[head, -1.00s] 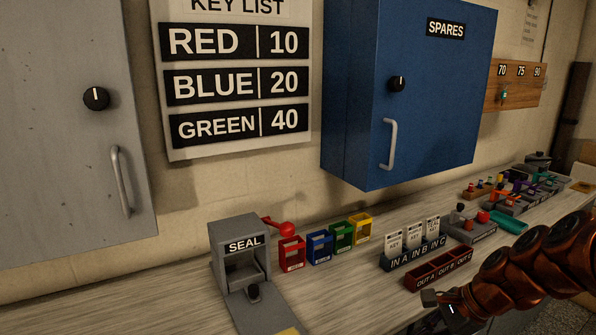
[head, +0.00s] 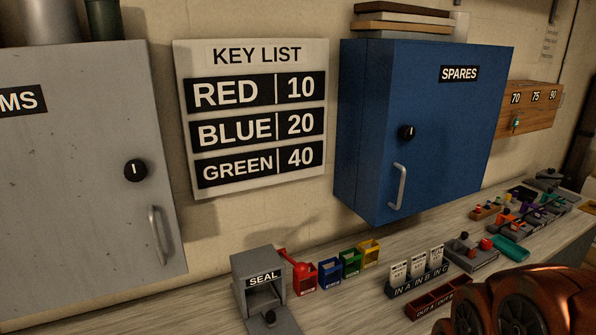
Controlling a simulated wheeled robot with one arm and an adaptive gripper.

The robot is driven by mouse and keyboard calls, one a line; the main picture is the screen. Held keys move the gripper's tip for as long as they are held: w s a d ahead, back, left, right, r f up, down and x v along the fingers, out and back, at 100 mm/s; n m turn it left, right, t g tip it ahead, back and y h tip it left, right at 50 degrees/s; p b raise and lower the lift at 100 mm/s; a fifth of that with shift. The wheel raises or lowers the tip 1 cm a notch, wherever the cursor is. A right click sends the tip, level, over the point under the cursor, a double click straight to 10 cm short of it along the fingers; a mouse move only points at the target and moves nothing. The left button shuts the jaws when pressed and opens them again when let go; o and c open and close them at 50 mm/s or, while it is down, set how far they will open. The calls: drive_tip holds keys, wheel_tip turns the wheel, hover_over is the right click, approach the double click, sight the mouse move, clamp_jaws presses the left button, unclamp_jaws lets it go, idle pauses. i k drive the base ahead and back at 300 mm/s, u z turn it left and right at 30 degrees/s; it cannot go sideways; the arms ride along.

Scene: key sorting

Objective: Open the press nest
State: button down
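The grey press marked SEAL (head: 264,279) stands on the bench at the lower middle, its front cut off by the picture's bottom edge. It has an open recess in front, a black knob (head: 269,317) low in that recess area, and a red lever (head: 298,269) at its right side. I cannot tell from here whether its nest is open. My copper arm fills the lower right corner. My gripper is not in view, so its fingers and anything in them cannot be seen.
Red, blue, green and yellow bins (head: 352,263) stand right of the press. A card rack (head: 418,276) and a red OUT tray (head: 440,297) lie farther right. A blue SPARES cabinet (head: 425,130) and a grey cabinet (head: 85,190) hang above. Bare bench shows left of the press.

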sight(262, 299)
drive_tip(key=z, duration=0.1)
drive_tip(key=k, duration=1.05)
drive_tip(key=u, duration=1.1)
drive_tip(key=i, duration=1)
drive_tip(key=u, duration=0.05)
